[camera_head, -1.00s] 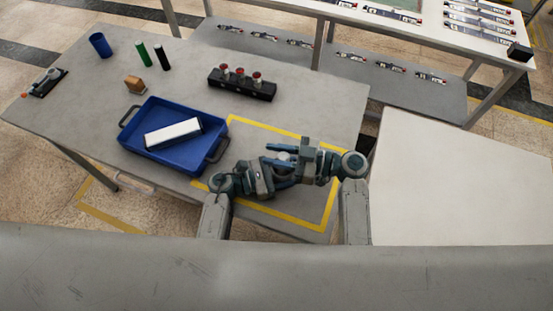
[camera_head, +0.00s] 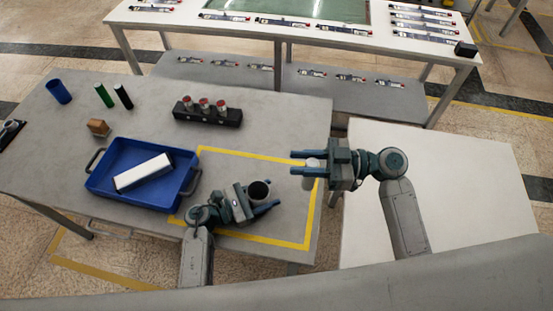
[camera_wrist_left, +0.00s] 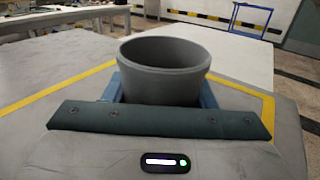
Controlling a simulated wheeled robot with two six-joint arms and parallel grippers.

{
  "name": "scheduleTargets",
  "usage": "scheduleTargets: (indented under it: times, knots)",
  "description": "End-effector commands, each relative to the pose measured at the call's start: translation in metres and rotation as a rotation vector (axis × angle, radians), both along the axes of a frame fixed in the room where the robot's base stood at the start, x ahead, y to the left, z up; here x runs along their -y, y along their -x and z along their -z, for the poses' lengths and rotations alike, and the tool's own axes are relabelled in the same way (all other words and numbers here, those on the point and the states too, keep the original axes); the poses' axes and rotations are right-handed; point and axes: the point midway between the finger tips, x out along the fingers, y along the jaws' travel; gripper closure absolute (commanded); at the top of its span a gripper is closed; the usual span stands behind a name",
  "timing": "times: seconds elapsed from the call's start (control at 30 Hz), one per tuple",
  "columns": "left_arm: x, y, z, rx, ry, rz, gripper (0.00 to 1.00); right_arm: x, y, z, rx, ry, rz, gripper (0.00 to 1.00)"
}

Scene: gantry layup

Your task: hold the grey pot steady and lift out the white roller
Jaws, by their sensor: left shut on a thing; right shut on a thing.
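The grey pot (camera_head: 259,191) is upright at the taped part of the table, with its dark mouth open to above. My left gripper (camera_head: 262,202) is shut around it. In the left wrist view the pot (camera_wrist_left: 165,68) sits between the blue fingers, and nothing sticks out above its rim. My right gripper (camera_head: 306,165) is shut on the white roller (camera_head: 311,178), up and to the right of the pot and apart from it. Much of the roller is hidden by the fingers and palm.
A blue tray (camera_head: 108,187) with a white block (camera_head: 143,171) stands left of the pot. Behind are a black rack (camera_head: 232,119) with red-topped parts, a brown block (camera_head: 98,127), marker-like cylinders and a blue cup (camera_head: 59,92). Yellow tape (camera_head: 262,239) frames mostly bare table.

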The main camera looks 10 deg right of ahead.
Motion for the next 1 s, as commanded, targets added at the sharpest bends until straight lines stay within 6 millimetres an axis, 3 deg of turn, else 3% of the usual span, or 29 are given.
scheduleTargets:
  times: [0.1,0.3,0.77,0.8,0.9,1.0]
  knots:
    - [0.0,0.0,0.0,0.0,-0.001,0.0,0.71,0.021,0.003,0.001,0.0,0.005,-0.001,1.0]
    - [0.0,0.0,0.0,0.0,-0.001,0.0,0.71,0.042,0.007,0.0,0.0,0.001,-0.001,1.0]
    - [0.0,0.0,0.0,0.0,-0.001,0.0,0.71,0.052,0.008,-0.001,0.001,-0.001,0.001,1.0]
    - [0.0,0.0,0.0,0.0,-0.001,0.0,0.47,0.052,0.008,-0.001,0.001,-0.001,0.001,1.0]
    - [0.0,0.0,0.0,0.0,-0.001,0.0,0.27,0.051,0.008,-0.001,0.001,-0.001,0.001,1.0]
    - [0.0,0.0,0.0,0.0,-0.001,0.0,0.24,0.051,0.008,-0.001,0.001,-0.001,0.001,1.0]
